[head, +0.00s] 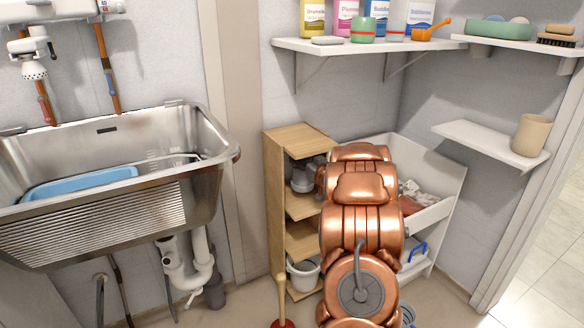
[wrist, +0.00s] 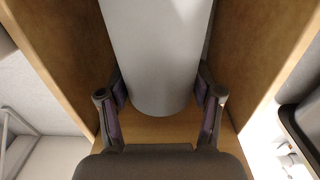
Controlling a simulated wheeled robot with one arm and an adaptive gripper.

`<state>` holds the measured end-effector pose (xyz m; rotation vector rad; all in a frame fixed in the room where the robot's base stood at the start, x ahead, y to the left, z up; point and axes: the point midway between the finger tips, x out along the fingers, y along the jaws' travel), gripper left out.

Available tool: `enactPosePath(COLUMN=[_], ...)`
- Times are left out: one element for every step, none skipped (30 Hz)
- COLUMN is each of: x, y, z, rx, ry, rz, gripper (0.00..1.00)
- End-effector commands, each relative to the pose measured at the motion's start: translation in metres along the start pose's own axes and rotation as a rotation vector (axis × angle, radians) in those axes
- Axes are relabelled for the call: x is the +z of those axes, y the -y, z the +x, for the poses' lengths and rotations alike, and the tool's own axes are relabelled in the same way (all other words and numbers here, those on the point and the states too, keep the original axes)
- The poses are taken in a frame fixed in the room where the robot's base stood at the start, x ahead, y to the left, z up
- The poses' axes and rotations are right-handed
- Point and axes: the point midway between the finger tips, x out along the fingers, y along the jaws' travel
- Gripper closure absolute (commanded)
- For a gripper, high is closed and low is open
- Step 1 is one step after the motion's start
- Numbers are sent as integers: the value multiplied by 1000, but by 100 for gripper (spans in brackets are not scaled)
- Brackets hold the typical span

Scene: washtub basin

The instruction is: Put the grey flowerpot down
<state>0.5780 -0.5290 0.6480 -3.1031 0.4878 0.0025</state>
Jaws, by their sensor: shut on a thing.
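The grey flowerpot (wrist: 160,50) fills the upper middle of the wrist view as a smooth, pale grey rounded body. My gripper (wrist: 160,88) is shut on it, with one dark finger on each side. The pot is inside a compartment of the wooden shelf unit (wrist: 240,55), between its side walls, with a wooden board beneath. I cannot tell whether the pot touches the board. In the head view the wooden shelf unit (head: 273,190) stands against the wall, and my copper arm hides much of its front and most of my gripper.
A white bucket (head: 304,273) stands low in the wooden unit. A white bin unit (head: 432,215) is right of my arm. A wall shelf (head: 395,46) with bottles hangs above. A steel basin (head: 120,195) is left, and a plunger (head: 281,300) stands in front.

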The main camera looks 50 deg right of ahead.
Motion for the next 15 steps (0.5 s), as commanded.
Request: enactPosePath(x=[2,3,4,5,6,5,5,5,6,6,6,6,6,6,7], y=[1,1,2,2,2,2,2,3,3,3,3,3,3,4,4], z=[10,15,22,27,32,38,43,47,53,56,60,64,67,69,71], rx=[-3,-3,-3,-3,-2,-2,-2,-2,-2,-2,-2,-1,-1,0,0], ry=[-5,-6,-5,-4,-3,-4,-5,-6,-6,-6,-5,-5,-5,-4,-3], rz=[-2,-2,-1,0,0,-2,-3,-2,-1,-1,-2,-2,-2,-1,0], gripper=[100,100,100,100,100,100,100,100,100,100,100,100,100,100,100])
